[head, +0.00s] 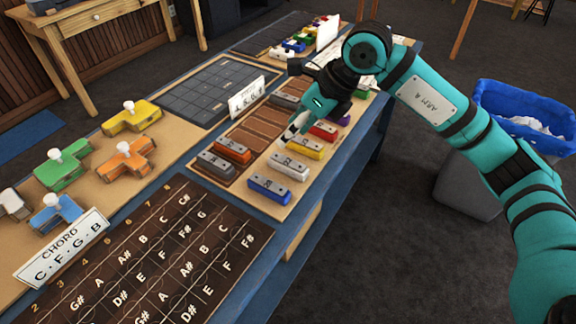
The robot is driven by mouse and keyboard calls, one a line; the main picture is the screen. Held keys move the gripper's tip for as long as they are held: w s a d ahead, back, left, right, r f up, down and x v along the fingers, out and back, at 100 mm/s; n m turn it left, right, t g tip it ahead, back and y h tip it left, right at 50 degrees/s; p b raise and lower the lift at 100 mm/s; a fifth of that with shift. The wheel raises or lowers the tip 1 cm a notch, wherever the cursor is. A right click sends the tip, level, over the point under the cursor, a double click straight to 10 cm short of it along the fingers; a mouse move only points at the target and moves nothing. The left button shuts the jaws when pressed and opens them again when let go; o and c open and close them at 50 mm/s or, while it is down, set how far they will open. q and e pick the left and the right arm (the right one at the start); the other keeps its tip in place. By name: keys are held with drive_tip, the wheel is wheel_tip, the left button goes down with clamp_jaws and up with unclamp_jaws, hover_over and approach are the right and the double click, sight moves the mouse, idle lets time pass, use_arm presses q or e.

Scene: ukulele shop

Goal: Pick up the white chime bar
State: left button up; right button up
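Chime bars with metal tops and coloured bases lie in two rows on a wooden board (244,191). A pale bar, which looks like the white chime bar (288,166), lies in the right row between a blue bar (269,189) and a yellow bar (305,148). My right gripper (291,134) points down-left above the board, just beyond the pale bar and near the yellow one. Its fingers are small and partly hidden, so I cannot tell whether they are open or touch anything. My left gripper is out of view.
Grey and orange bars (232,151) lie in the left row; red and purple bars lie farther back. Empty brown slots (254,134) lie between. A dark note grid (150,262) fills the front. A blue-lined bin (470,185) stands on the floor at right.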

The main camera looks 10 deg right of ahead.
drive_tip(key=w+d+h, duration=0.1)
drive_tip(key=d+h, duration=0.1)
drive_tip(key=d, duration=0.2)
drive_tip(key=p, duration=0.2)
approach(289, 162)
drive_tip(key=x, duration=0.5)
drive_tip(key=shift+w+a, duration=0.1)
drive_tip(key=shift+a, duration=0.05)
drive_tip(key=p+x, duration=0.1)
drive_tip(key=x, duration=0.3)
drive_tip(key=shift+w+f, duration=0.1)
drive_tip(key=shift+f, duration=0.2)
drive_tip(key=shift+w+a+f, duration=0.1)
drive_tip(key=shift+f, duration=0.2)
drive_tip(key=shift+f, duration=0.1)
clamp_jaws()
